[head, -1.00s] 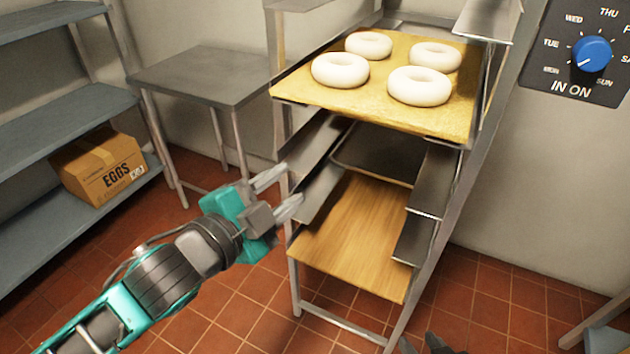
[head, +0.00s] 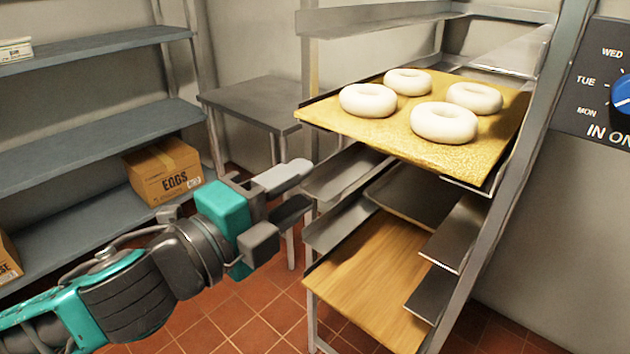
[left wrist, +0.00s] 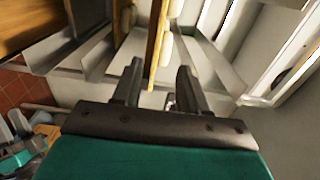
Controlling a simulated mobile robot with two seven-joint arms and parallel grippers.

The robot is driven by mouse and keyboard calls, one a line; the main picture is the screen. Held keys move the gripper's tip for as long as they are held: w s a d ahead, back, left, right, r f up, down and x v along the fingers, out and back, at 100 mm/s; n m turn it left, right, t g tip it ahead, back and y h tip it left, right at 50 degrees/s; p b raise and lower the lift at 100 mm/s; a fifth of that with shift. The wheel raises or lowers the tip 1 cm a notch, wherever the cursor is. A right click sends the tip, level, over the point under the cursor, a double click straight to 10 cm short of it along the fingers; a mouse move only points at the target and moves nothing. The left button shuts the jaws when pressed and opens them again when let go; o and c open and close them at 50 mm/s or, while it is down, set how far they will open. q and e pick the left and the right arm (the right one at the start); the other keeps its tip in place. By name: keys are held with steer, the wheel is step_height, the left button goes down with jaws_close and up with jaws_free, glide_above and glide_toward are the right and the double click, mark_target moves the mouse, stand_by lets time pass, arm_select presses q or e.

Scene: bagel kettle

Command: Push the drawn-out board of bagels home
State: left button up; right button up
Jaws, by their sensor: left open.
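The board (head: 385,127) bears several pale bagels (head: 444,122) and lies level on an upper shelf of the rack (head: 475,215). Its front edge sticks out past the rack's front. My left gripper (head: 292,190) is open and empty, to the left of the rack and lower than the board, apart from it. In the left wrist view the open fingers (left wrist: 158,88) point toward the edge-on board (left wrist: 156,42), with bagels (left wrist: 166,48) beside it. My right gripper does not show in the head view.
A lower bare wooden board (head: 370,275) sits in the rack. A steel table (head: 255,103) stands behind, and blue shelves with an eggs box (head: 163,172) stand at left. A dial panel (head: 600,90) is on the right. Red tiled floor is clear in front.

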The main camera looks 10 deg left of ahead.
arm_select(q)
steer(key=w, duration=0.1)
glide_toward(372, 142)
steer(key=x, duration=0.7)
steer(key=shift+w+d, duration=0.1)
steer(key=shift+w, duration=0.1)
steer(key=x, duration=0.2)
steer(key=shift+w+d, duration=0.2)
steer(key=shift+w, duration=0.05)
steer(key=shift+w+d, duration=0.3)
steer(key=shift+w, duration=0.1)
steer(key=shift+w+d, duration=0.1)
steer(key=shift+w, duration=0.1)
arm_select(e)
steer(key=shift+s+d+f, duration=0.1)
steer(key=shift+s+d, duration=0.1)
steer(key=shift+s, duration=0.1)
